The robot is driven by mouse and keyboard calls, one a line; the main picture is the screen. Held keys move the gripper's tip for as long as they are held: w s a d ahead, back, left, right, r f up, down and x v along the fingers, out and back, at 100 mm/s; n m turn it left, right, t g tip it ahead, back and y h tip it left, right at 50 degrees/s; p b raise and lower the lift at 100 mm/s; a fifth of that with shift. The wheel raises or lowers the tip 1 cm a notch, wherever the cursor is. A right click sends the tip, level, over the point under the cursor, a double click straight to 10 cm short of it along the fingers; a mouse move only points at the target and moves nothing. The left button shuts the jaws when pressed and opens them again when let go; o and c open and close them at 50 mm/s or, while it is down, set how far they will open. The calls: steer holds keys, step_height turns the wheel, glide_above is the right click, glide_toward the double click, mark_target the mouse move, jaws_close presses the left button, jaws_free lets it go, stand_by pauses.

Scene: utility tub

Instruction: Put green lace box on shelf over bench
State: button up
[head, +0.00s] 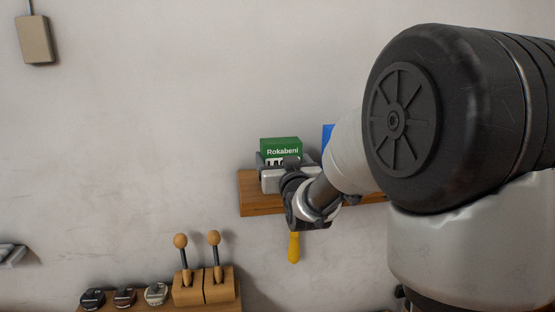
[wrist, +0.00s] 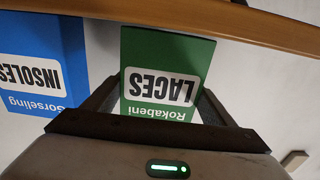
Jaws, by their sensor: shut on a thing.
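The green lace box (head: 281,146), labelled "Rokabeni LACES", is at the left part of the wooden wall shelf (head: 260,206). My gripper (head: 287,167) is shut on the box, with one finger on each side. The wrist view is upside down and shows the box (wrist: 165,62) between the fingers of my gripper (wrist: 158,98), with the shelf edge (wrist: 215,25) along the top of the picture. The box looks upright, its base close to the shelf. I cannot tell whether it touches the board. My arm hides the right part of the shelf in the head view.
A blue insoles box (wrist: 42,62) stands beside the green box with a gap; its corner (head: 327,134) shows in the head view. A yellow handle (head: 294,247) hangs below the shelf. Lower left are a wooden block with two knobbed handles (head: 203,286) and several round tins (head: 124,298).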

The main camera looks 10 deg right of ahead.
steer(key=shift+f+b, duration=0.25)
steer(key=shift+b, duration=0.1)
steer(key=o, duration=1.2)
steer(key=shift+r, duration=0.1)
steer(key=shift+r+p, duration=0.3)
steer(key=shift+p, duration=0.2)
steer(key=s+f+g, duration=0.3)
steer(key=s+g, duration=0.1)
steer(key=s, duration=0.8)
steer(key=s+f+g+b, duration=0.1)
steer(key=s+f+g, duration=0.2)
steer(key=s, duration=1)
steer(key=s+f+g+b, duration=0.1)
steer(key=s+f+g, duration=0.3)
steer(key=s, duration=0.8)
steer(key=shift+s+g, duration=0.2)
steer(key=shift+g, duration=0.5)
steer(key=shift+a, duration=0.1)
